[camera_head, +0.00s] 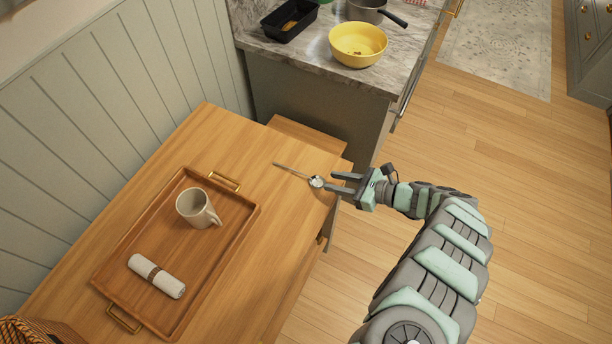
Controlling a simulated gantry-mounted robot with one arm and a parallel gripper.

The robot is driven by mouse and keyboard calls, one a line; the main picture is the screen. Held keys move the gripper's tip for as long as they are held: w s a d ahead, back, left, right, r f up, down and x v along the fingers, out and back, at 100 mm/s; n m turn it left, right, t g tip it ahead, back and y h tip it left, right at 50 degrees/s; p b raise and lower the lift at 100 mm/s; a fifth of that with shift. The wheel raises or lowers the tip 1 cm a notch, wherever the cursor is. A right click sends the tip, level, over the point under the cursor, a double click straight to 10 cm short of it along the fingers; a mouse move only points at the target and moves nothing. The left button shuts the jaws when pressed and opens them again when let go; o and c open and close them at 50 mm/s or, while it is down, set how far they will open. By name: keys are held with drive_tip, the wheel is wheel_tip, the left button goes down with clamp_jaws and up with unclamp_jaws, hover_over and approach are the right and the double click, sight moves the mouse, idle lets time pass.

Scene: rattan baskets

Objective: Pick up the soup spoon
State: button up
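The soup spoon (315,181) lies on the wooden table near its right edge. Its round bowl points toward my gripper and its thin handle runs up and left. My gripper (337,183) is open, with its two fingers apart and pointing left. The fingertips are just right of the spoon's bowl, over the table's edge. I see nothing between the fingers. I cannot tell from this view how high the fingers are above the table or whether they touch the spoon.
A wooden tray (243,208) on the table holds a mug (194,208) and a rolled napkin (150,268). Behind is a marble counter (300,62) with a yellow bowl (357,48), a black pan (283,26) and a saucepan (366,12). Bare tabletop surrounds the spoon.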

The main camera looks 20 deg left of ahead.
sight(306, 175)
drive_tip(key=x, duration=0.4)
drive_tip(key=shift+s+a+f, duration=0.1)
drive_tip(key=shift+a, duration=0.05)
drive_tip(key=x, duration=0.4)
drive_tip(key=shift+a, duration=0.45)
drive_tip(key=shift+d, duration=0.1)
clamp_jaws()
